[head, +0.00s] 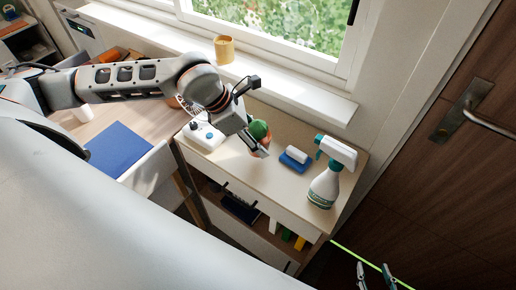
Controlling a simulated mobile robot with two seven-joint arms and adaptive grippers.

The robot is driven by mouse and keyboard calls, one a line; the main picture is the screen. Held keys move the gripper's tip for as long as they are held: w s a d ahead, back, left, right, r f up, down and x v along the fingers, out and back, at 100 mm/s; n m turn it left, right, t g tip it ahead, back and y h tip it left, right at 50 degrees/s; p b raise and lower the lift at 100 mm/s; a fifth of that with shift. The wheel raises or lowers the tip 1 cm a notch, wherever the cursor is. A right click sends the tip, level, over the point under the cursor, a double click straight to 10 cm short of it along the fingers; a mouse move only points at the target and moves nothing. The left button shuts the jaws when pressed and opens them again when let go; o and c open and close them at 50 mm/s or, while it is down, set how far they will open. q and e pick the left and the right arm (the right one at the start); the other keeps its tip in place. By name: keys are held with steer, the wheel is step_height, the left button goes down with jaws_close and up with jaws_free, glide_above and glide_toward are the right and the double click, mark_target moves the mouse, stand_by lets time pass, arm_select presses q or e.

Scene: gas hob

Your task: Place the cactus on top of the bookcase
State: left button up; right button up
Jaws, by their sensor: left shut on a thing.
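The cactus (259,129), green and rounded with an orange-red part, is in my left gripper (259,146). That gripper is shut on it, and its fingers hide part of it. I cannot tell whether the cactus touches the top. My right gripper (374,277) shows at the bottom right edge, in front of the floor and door, away from the bookcase. Its two fingers are apart with nothing between them.
A spray bottle (325,184) and a blue-and-white eraser (295,159) stand right of the cactus. A white device (204,136) is to the left. A desk with a blue mat (118,149) adjoins. The window sill runs behind; the front part of the top is clear.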

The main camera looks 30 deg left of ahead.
arm_select(q)
steer(key=shift+f, duration=2.2)
steer(key=shift+f, duration=0.15)
steer(key=o, duration=1.3)
steer(key=shift+a+r, duration=0.1)
steer(key=shift+r, duration=0.2)
steer(key=v, duration=1.1)
steer(key=shift+s+r+b, duration=0.15)
steer(key=shift+r+b, duration=0.15)
steer(key=shift+b, duration=0.1)
